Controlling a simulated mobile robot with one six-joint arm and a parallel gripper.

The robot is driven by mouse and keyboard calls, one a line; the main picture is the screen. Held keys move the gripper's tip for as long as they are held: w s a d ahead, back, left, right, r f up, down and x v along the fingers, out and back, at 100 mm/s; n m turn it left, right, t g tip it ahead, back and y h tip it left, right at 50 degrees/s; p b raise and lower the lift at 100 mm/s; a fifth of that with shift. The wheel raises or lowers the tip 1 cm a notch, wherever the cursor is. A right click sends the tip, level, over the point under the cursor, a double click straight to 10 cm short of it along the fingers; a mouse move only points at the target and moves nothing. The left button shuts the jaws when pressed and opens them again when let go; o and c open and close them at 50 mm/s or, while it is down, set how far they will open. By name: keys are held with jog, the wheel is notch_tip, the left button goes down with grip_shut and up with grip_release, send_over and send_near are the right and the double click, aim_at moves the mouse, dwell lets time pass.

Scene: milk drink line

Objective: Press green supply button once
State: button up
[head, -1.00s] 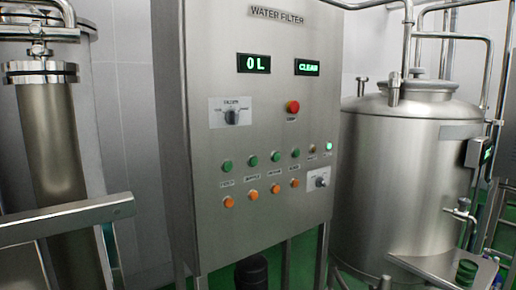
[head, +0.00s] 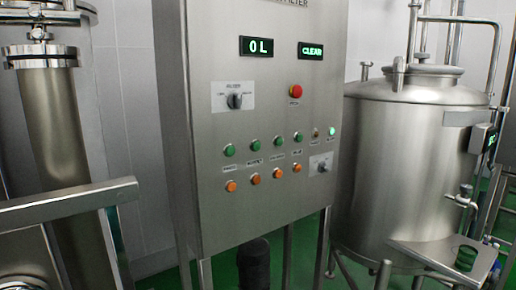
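The water filter panel (head: 215,190) stands upright in the middle of the head view. It carries a row of green buttons (head: 253,145) above a row of orange buttons (head: 255,179). The labels are too small to read, so I cannot tell which green button is the supply one. A bright green light (head: 331,131) glows at the right end of the upper row. The displays read "0 L" (head: 257,47) and "CLEAR" (head: 311,51). My gripper is not in view.
A red button (head: 295,91) and a black selector knob (head: 235,100) sit above the green row. A second knob (head: 322,167) is at lower right. A steel tank (head: 395,165) stands right of the panel. A metal rail (head: 70,204) crosses the left foreground.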

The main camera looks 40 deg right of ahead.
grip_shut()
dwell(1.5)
